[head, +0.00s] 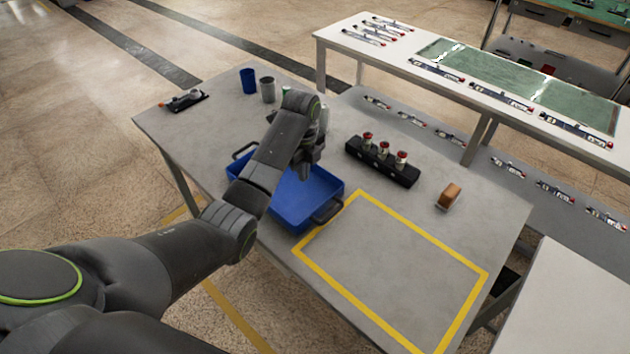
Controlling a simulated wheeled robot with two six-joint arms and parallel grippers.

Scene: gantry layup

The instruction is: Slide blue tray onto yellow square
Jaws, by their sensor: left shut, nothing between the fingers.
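The blue tray (295,217) lies on the grey table, left of the yellow square (303,253). It has a dark handle at each end, and its right handle end is close to the square's upper left corner. The yellow square is a taped outline and its inside is bare. My left arm reaches across the tray and hides part of it. My left gripper (305,172) is shut and empty, at the tray's far side. I cannot tell whether it touches the tray. My right gripper is not in view.
A black holder (383,163) with three red-topped items stands behind the square. A small brown block (449,196) lies right of it. A blue cup (248,81), a grey cup (267,90) and a black tool (184,101) are at the far left.

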